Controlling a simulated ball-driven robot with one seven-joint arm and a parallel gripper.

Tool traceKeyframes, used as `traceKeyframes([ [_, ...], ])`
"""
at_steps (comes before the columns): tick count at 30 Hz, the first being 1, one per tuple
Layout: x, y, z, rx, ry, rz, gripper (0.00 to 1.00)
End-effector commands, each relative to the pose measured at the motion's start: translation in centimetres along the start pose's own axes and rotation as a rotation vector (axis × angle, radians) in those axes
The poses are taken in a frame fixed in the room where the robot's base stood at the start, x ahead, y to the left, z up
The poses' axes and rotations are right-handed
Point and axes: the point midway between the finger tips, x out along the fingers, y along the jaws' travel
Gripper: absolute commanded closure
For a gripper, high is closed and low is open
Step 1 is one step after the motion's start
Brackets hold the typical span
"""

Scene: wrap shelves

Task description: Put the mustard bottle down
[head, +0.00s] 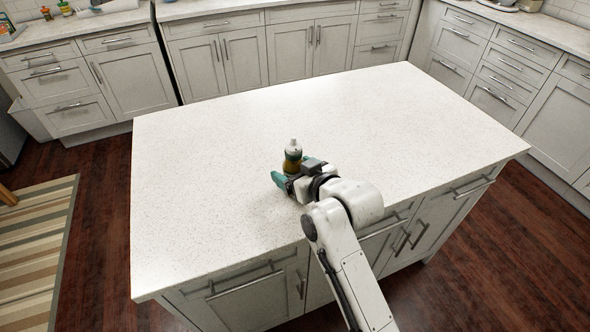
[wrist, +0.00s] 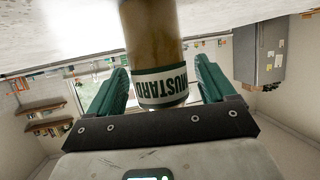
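The mustard bottle (head: 293,160) has a white cap and a yellow-brown body. It stands upright at the kitchen island (head: 190,220), and its lower part is hidden by my gripper in the head view. In the wrist view the mustard bottle (wrist: 161,82) is between the two green fingers of my gripper (wrist: 161,78), with the word MUSTARD on its white label band. The fingers are close to both sides of the bottle; whether they press on it is not clear. Whether the base touches the countertop is hidden.
The island top around the bottle is bare, with wide free room behind and to the left. Grey cabinets (head: 240,58) line the back and right walls. A striped rug (head: 35,250) lies on the wooden floor at left.

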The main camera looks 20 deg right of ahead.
Motion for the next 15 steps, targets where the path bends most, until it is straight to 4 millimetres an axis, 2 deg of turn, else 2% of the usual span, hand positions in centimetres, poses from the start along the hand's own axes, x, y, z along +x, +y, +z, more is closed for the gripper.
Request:
traceKeyframes([
  [11, -0.3, 0.0, -0.5, 0.0, 0.001, 0.0, 0.12],
  [15, -1.9, 0.0, -0.3, 0.0, 0.001, 0.001, 0.12],
])
